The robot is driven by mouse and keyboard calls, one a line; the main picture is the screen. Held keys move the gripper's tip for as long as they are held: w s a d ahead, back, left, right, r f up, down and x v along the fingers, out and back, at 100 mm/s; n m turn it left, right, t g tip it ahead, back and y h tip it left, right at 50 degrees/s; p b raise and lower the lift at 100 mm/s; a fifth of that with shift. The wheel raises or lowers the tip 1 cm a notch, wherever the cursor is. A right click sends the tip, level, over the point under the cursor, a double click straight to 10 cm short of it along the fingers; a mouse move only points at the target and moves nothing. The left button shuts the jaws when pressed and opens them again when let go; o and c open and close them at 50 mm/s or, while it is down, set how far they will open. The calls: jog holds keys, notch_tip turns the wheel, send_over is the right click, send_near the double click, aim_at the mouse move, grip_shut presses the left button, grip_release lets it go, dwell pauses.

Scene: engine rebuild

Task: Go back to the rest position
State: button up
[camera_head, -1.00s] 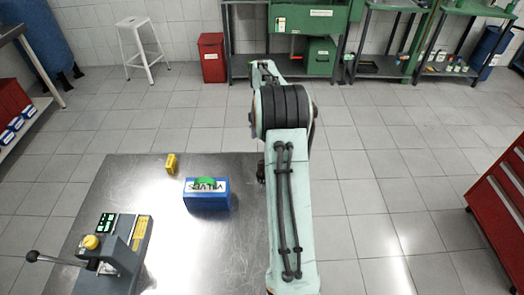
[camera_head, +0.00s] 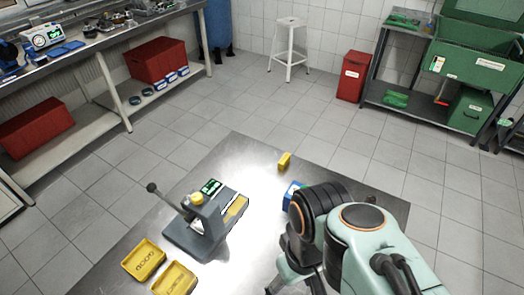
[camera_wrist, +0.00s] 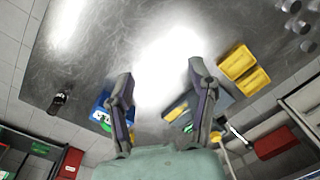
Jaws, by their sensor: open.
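My gripper (camera_wrist: 160,70) is open in the wrist view, with two dark fingers spread apart and nothing between the tips but the metal table (camera_wrist: 110,40) below. In the head view my folded arm fills the lower right, and I cannot make out the fingertips there. A blue box (camera_head: 290,194) is partly hidden behind the arm. It also shows in the wrist view (camera_wrist: 101,112), left of and partly behind the left finger. No object is held.
A grey lever device (camera_head: 207,228) and two yellow trays (camera_head: 143,260) are on the table's left side. A small yellow block (camera_head: 284,160) is near its far edge. A small dark item (camera_wrist: 59,102) lies near an edge. A red bin (camera_head: 352,78) and white stool (camera_head: 289,48) stand beyond.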

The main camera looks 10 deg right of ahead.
jog(key=shift+s+a+f+m, duration=0.2)
jog(key=shift+s+m, duration=0.05)
jog(key=shift+s, duration=0.25)
jog(key=shift+s+a+f+m, duration=0.15)
jog(key=shift+s+f+m, duration=0.1)
jog(key=shift+s, duration=0.25)
dwell(0.5)
